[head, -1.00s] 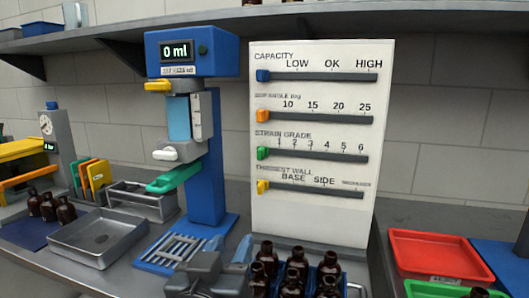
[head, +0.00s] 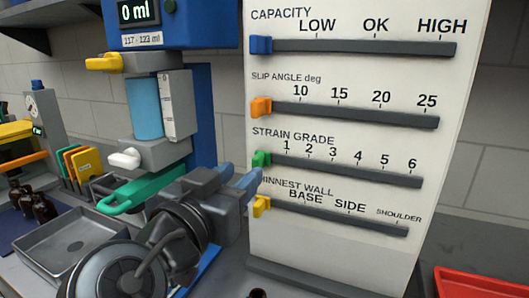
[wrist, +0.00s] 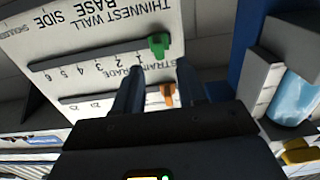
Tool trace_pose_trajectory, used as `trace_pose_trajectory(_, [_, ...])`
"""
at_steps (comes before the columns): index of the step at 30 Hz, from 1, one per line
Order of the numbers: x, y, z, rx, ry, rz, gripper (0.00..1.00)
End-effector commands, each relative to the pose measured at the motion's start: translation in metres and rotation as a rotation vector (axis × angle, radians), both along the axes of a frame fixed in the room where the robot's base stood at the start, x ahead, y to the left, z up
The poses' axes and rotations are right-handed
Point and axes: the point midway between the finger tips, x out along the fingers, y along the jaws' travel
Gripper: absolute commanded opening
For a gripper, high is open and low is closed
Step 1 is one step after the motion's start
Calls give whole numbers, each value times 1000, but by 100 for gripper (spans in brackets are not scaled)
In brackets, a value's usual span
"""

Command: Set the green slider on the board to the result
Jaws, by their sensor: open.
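The white board (head: 350,255) carries slider tracks. The green slider (head: 261,158) is at the left end of the STRAIN GRADE track (head: 350,173), left of the mark 1. In the wrist view the green slider (wrist: 159,46) shows just beyond the gap between my fingertips, with the board upside down. My gripper (head: 243,168) is open and empty, its blue fingers pointing at the board's left edge beside the green slider. My gripper's fingers (wrist: 160,66) also show in the wrist view; I cannot tell whether they touch the board.
The blue slider (head: 261,45), orange slider (head: 261,106) and yellow slider (head: 261,206) sit at the left ends of their tracks. The blue device (head: 185,25) with a "0 ml" display and green lever (head: 150,190) stands close left. A red tray (head: 480,284) is at lower right.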

Motion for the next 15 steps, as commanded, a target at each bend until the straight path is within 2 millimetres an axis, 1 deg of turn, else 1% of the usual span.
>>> trace_pose_trajectory(9, [43, -17, 2, 0, 2, -3, 40])
trace_pose_trajectory(15, [64, -24, 1, 0, 1, -2, 40])
